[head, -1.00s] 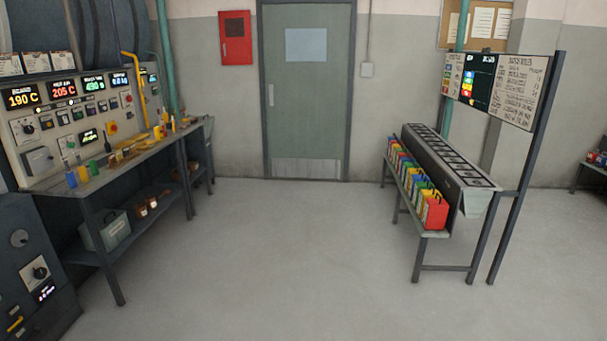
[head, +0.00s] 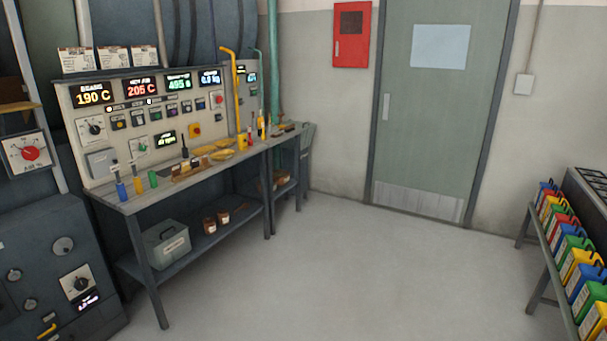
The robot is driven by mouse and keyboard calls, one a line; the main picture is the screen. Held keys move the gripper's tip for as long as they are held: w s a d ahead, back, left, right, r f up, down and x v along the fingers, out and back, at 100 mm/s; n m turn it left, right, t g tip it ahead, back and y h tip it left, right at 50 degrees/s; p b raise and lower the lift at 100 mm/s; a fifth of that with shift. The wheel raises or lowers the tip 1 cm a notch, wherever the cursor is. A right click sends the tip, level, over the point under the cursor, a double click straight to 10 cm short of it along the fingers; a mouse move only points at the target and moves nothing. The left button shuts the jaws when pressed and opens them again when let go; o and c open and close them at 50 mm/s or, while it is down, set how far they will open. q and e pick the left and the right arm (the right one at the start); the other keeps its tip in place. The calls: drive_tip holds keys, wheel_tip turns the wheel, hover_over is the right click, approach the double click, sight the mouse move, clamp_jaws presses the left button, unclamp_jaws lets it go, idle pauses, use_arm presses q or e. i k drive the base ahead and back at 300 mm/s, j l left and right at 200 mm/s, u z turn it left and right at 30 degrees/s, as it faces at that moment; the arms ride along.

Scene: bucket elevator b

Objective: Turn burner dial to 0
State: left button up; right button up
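Several dials show, and I cannot read which one is the burner dial. A black dial on a white plate (head: 78,284) sits low on the dark cabinet at the left, with a small lit display below it. A red dial on a white plate (head: 30,153) hangs above that cabinet at the left edge. The control panel carries a black dial (head: 93,126) at its upper left and a smaller dial (head: 139,148) lower down. Their settings are too small to read. Neither of my grippers is in view.
The dark cabinet (head: 45,245) stands left of the workbench (head: 200,168), which holds bottles and yellow tools. A grey box (head: 166,246) sits on its lower shelf. A rack of coloured boxes (head: 570,255) stands at the right. The floor between is clear.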

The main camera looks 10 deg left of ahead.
sight(94, 130)
drive_tip(key=i+j+u, duration=0.15)
drive_tip(key=i+u, duration=0.6)
drive_tip(key=u, duration=0.15)
drive_tip(key=i+u, duration=0.45)
drive_tip(key=i+j, duration=0.45)
drive_tip(key=i+j+u, duration=0.1)
drive_tip(key=i+j, duration=0.35)
drive_tip(key=i, duration=0.2)
